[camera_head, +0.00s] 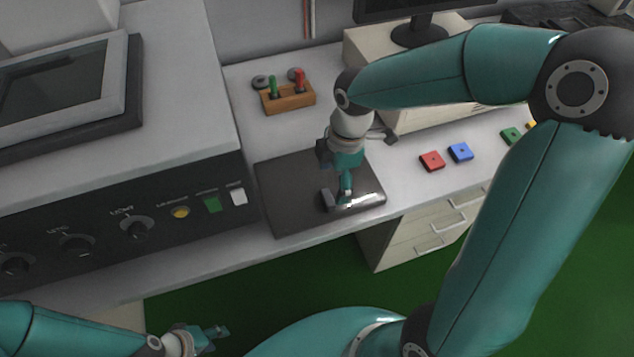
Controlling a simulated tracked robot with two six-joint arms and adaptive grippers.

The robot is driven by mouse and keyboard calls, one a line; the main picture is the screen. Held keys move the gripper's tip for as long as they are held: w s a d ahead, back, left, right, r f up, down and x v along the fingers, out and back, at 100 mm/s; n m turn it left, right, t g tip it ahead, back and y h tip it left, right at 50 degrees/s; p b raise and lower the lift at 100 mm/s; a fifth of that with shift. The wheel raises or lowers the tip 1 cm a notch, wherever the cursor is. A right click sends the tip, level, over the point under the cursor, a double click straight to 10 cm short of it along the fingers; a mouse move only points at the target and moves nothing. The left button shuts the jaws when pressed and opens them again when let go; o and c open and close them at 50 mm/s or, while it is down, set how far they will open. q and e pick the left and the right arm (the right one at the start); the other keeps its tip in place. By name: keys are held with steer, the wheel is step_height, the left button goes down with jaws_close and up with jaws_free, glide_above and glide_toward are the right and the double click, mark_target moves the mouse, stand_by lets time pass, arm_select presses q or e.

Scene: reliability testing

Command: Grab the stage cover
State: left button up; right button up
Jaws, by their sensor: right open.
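A dark, flat, rectangular plate (287,190) lies on the white bench, close to its front edge. It may be the stage cover, but I cannot tell for sure. My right gripper (342,200) points down over the right half of this plate, with its jaws open. A small dark knob-like shape and a bright shiny patch show at its fingertips. The gripper partly hides that spot, and I cannot tell whether it touches anything. My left gripper (214,338) is low at the bottom left, in front of the bench and away from the plate. Its jaws are too small to judge.
A large machine (120,180) with knobs and buttons stands left of the plate. A wooden block (290,98) with green and red pieces is behind it. Red (431,161), blue (460,152) and green (510,136) blocks lie to the right. A monitor (420,30) stands behind.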

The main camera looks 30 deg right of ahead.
mark_target(328, 196)
steer(key=f, duration=0.1)
steer(key=a+f, duration=0.1)
steer(key=f, duration=0.1)
steer(key=shift+s+f, duration=0.1)
steer(key=shift+f, duration=0.15)
steer(key=shift+a+f, duration=0.1)
steer(key=shift+f, duration=0.5)
steer(key=c, duration=1.4)
steer(key=shift+r, duration=0.15)
